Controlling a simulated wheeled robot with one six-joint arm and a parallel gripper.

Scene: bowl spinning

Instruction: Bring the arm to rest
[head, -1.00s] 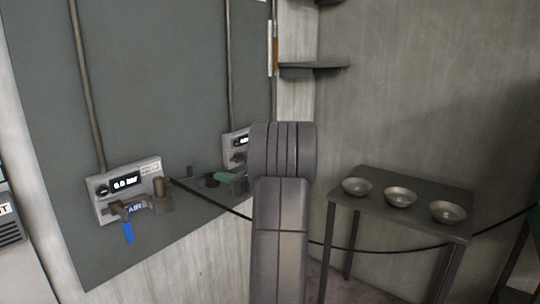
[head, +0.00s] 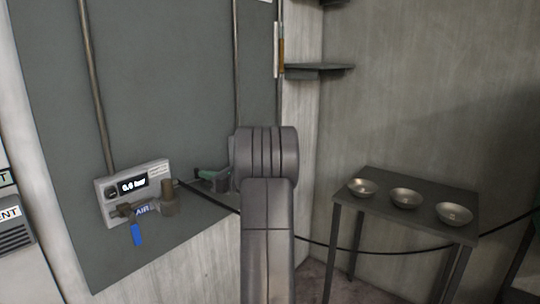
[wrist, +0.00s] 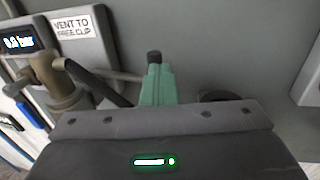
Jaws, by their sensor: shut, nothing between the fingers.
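My gripper (head: 203,174) shows in the head view as a small teal shape left of my arm's thick grey joint, in front of the grey wall panel. In the wrist view, the teal fingers of my gripper (wrist: 154,58) are together with nothing between them, ending in a dark tip. They point toward the panel, to the right of the brown valve fitting (wrist: 59,80). Whether the tip touches anything is hard to tell. My arm hides part of the panel in the head view.
A gauge box (head: 133,186) reading 0.0 bar, with a blue lever (head: 137,235), is on the panel (head: 165,80). A dark hose (head: 330,248) runs right. A table (head: 385,212) at right holds three metal bowls (head: 362,188) (head: 405,198) (head: 454,214). A shelf (head: 320,68) is on the wall.

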